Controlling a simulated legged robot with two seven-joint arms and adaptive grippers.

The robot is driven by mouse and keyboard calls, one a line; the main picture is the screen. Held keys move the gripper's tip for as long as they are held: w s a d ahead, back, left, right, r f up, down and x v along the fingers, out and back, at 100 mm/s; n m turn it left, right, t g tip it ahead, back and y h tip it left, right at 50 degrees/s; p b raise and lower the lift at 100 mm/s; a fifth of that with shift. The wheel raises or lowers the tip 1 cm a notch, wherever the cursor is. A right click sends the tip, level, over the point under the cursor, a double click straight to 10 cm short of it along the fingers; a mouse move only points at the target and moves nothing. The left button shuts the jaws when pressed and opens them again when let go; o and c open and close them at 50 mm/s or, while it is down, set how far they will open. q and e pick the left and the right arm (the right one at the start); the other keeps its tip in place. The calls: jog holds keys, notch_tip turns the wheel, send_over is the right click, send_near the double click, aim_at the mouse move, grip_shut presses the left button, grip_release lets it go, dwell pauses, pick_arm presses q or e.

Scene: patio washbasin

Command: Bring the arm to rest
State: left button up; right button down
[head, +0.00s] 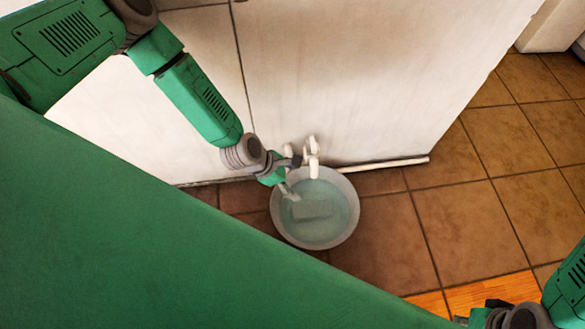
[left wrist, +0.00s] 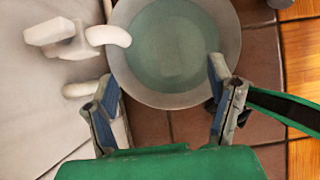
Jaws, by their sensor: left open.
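The basin is pale grey and holds bluish water (left wrist: 170,45). A paler rectangular patch shows in the water in the head view; I cannot tell what it is. My right gripper (head: 468,319) is partly cut off at the bottom edge, so its jaws are unclear.
A white tap (head: 313,160) juts from the pale wall (head: 360,80) over the basin; in the left wrist view the tap (left wrist: 108,36) is close to the left finger. A white pipe (head: 385,164) runs along the wall's foot. The tiled floor (head: 480,210) at right is clear.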

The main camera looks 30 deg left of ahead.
dwell(0.4)
pick_arm(q)
jog(key=s+r+m+g+y, duration=0.1)
jog(key=s+r+m+g, duration=0.25)
jog(key=s+m, duration=0.9)
jog(key=s+a+r+m+y, duration=0.4)
jog(key=s+a+r+m, duration=0.3)
jog(key=a+m, duration=0.5)
notch_tip(320, 180, up, 19)
jog(key=w+d+p, duration=0.1)
jog(key=p, duration=1.7)
jog(key=shift+d+m, duration=0.3)
jog(key=shift+m, duration=0.15)
